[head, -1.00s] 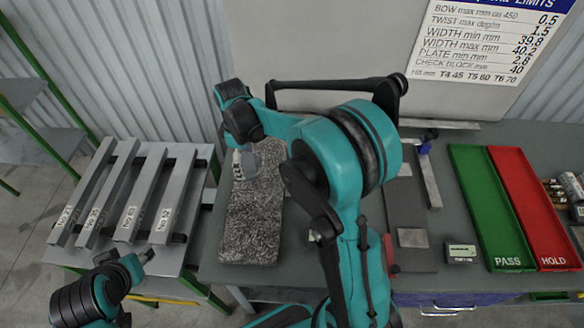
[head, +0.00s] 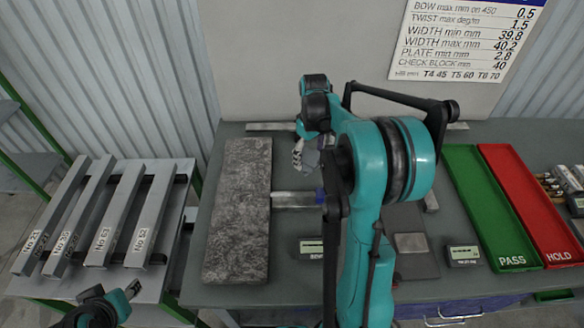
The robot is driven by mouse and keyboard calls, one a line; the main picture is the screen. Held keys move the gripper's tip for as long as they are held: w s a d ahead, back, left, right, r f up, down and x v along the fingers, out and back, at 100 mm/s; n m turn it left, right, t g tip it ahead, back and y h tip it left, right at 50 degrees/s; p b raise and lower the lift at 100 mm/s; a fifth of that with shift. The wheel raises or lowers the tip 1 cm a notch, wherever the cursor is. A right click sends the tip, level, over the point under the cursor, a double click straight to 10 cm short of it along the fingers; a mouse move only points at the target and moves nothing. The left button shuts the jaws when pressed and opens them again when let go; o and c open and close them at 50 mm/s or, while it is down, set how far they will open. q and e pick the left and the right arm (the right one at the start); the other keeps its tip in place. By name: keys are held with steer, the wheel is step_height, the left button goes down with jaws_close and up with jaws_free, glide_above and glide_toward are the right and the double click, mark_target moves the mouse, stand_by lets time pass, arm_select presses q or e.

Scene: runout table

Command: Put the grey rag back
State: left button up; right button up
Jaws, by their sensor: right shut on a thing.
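My right gripper (head: 300,154) is just right of the upper part of the speckled grey slab, above the table. It is shut on a small grey thing (head: 318,151) that looks like the grey rag. The thing is mostly hidden by my wrist and its shape is unclear. My left arm shows only at the bottom left, and its gripper (head: 132,289) is small and partly cut off. I cannot tell whether its fingers are apart.
The speckled slab (head: 238,220) lies on the grey table (head: 290,260). Numbered bars (head: 115,215) lie on a rack at left. A green PASS tray (head: 488,205) and a red HOLD tray (head: 528,205) stand at right. Small gauges (head: 463,255) and a metal straightedge (head: 292,199) lie between.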

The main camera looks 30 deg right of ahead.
mark_target(292, 171)
steer(key=w+a+f, duration=0.1)
steer(key=w, duration=0.1)
steer(key=w+a+f+b, duration=0.1)
steer(key=w, duration=0.1)
steer(key=w+f, duration=0.2)
steer(key=shift+a, duration=0.4)
steer(key=shift+f+b, duration=0.9)
steer(key=shift+f, duration=1.15)
steer(key=shift+f, duration=0.1)
steer(key=o, duration=1.2)
